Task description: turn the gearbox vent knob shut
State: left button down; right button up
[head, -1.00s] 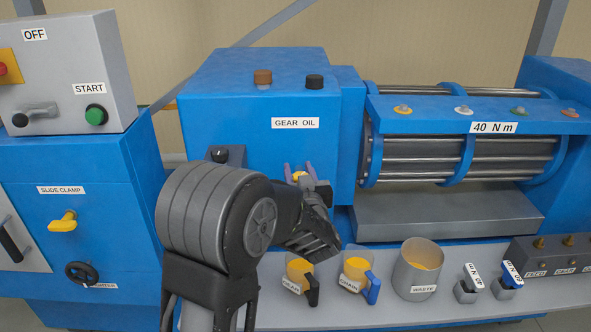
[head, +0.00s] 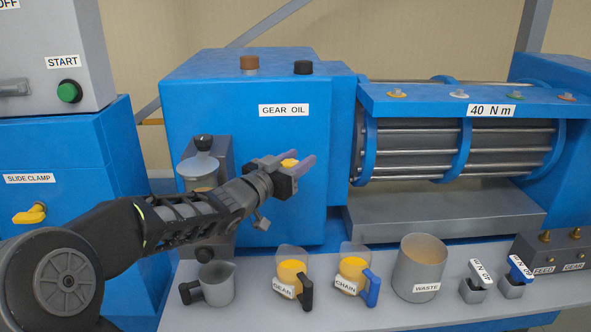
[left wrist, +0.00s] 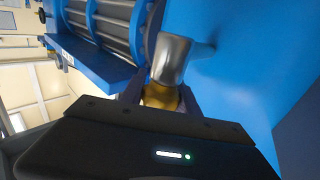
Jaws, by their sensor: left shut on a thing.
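The blue gearbox (head: 215,110) stands in the middle of the head view, with a GEAR OIL label on its front. A yellow knob (head: 289,162), which I take to be the vent knob, is on that front below the label. My left gripper (head: 290,163) reaches it from the left and is shut on it, one finger on each side. The left wrist view shows the yellow knob (left wrist: 160,95) between the fingers, beside a grey cylindrical fitting (left wrist: 171,58) on the blue face. The fingers hide part of the knob, and no mark shows its turn position. My right gripper is out of view.
A grey shelf (head: 330,308) below holds a metal jug (head: 217,284), GEAR (head: 285,290) and CHAIN (head: 346,283) jugs and a WASTE cup (head: 420,266). A grey bracket with a cup (head: 198,167) stands close to my left forearm. A roller cage (head: 465,145) is at the right.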

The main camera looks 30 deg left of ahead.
pick_arm(q)
jog(key=shift+d+r+m+h+p, duration=0.1)
jog(key=shift+m+h+p, duration=0.2)
jog(key=shift+m+h, duration=0.6)
jog(key=c, duration=0.9)
grip_release()
jog(key=shift+d+h, duration=0.1)
jog(key=shift+h, duration=0.2)
jog(key=shift+s, duration=0.1)
jog(key=s+a+p, duration=0.1)
jog(key=s, duration=0.6)
jog(key=shift+s, duration=0.2)
jog(key=shift+a, duration=0.1)
